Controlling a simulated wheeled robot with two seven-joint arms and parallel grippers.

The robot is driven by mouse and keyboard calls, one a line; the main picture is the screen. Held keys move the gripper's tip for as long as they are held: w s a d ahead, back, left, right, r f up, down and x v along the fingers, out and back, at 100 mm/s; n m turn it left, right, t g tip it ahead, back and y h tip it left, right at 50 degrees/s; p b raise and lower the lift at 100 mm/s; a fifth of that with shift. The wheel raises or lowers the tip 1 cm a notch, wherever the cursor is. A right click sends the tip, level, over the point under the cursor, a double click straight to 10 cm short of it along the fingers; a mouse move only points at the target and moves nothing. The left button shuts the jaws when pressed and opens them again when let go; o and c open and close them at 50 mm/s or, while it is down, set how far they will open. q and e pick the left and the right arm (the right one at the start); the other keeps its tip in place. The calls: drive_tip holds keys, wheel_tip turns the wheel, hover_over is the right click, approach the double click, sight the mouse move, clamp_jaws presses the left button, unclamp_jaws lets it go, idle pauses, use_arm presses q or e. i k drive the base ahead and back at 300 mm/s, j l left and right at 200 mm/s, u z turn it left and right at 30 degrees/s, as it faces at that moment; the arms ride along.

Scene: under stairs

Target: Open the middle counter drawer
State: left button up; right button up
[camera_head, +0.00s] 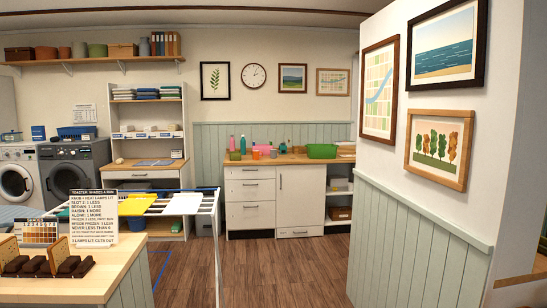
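The wooden-topped white counter (327,159) stands against the back wall, across the room. A stack of white drawers fills its left side. The middle drawer (250,192) sits between the top drawer (250,173) and the lower drawer (250,217). All three fronts look flush and closed, with small dark handles. A tall white door (298,196) is to their right. Neither of my grippers is in view.
A white drying rack (190,208) stands between me and the counter's left side. A wood-topped counter (110,275) with a sign is near at left. A panelled wall (415,250) stands at right. Wooden floor (270,275) is open in the middle. A green tub (321,151) sits on the far counter.

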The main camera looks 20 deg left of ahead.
sight(256, 190)
drive_tip(key=i+j+u, duration=0.2)
drive_tip(key=i, duration=0.15)
drive_tip(key=i+j+u, duration=0.1)
drive_tip(key=i+u, duration=0.15)
drive_tip(key=i, duration=0.15)
drive_tip(key=i+j, duration=0.1)
drive_tip(key=i, duration=0.6)
drive_tip(key=i+j, duration=0.1)
drive_tip(key=i, duration=0.55)
drive_tip(key=i+z, duration=0.3)
drive_tip(key=i, duration=1.2)
drive_tip(key=i+u, duration=0.2)
drive_tip(key=i, duration=0.5)
drive_tip(key=i+u, duration=0.25)
drive_tip(key=i, duration=0.45)
drive_tip(key=i+u, duration=0.1)
drive_tip(key=i, duration=1.3)
drive_tip(key=i+j+z, duration=0.2)
drive_tip(key=i+j, duration=0.25)
drive_tip(key=i, duration=0.2)
drive_tip(key=i+j+z, duration=0.2)
drive_tip(key=i+j, duration=0.65)
drive_tip(key=j, duration=0.2)
